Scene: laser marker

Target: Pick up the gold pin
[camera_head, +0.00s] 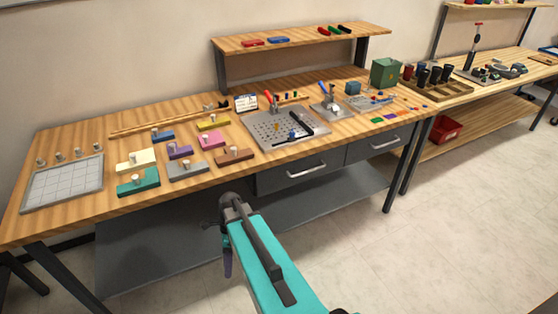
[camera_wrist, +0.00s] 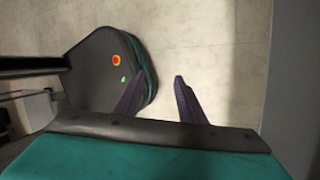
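A small gold-coloured upright piece (camera_head: 277,127), perhaps the gold pin, stands on the grey perforated plate (camera_head: 262,132) on the workbench in the head view. It is too small to make out clearly. My gripper (camera_head: 228,262) hangs in front of the bench, below the tabletop and well away from the plate. In the wrist view its two purple fingers (camera_wrist: 160,80) are spread apart with nothing between them. The wrist view shows no gold pin, only floor and a dark rounded body with a red-yellow button.
Coloured blocks (camera_head: 180,151) with pale knobs lie left of the plate. A red-handled clamp (camera_head: 270,103) and a black bar (camera_head: 304,122) crowd the plate. A gridded tray (camera_head: 63,183) lies far left. A green box (camera_head: 385,72) stands right. A drawer handle (camera_head: 306,171) projects at the bench front.

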